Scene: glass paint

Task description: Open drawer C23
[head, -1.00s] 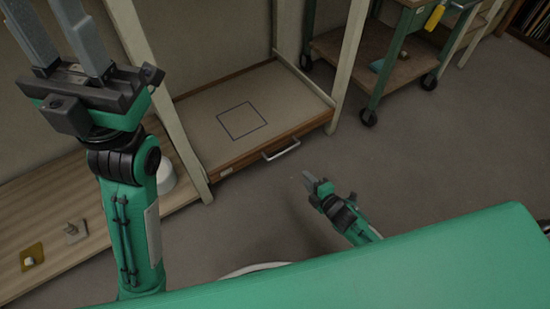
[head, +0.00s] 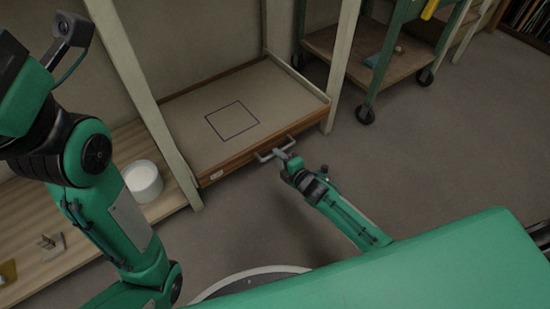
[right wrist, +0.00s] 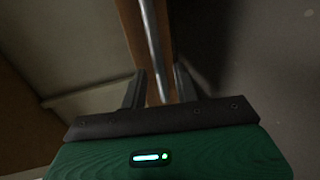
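A shallow wooden drawer with a brown front (head: 240,157) sits low between pale posts, under a board with a dark square outline. Its small label (head: 216,175) is too small to read. A metal bar handle (head: 263,157) is on the front, and the bar also shows in the right wrist view (right wrist: 152,45). My right gripper (head: 287,157) is at the handle. In the right wrist view its two fingers (right wrist: 160,88) stand apart, one on each side of the bar, with gaps visible. My left arm shows at the left, but its fingers are out of view.
A wooden bench (head: 90,205) with a white round container (head: 143,181) lies left of the drawer. A green wheeled cart (head: 380,65) stands at the back right. The floor (head: 430,150) before the drawer and to the right is clear.

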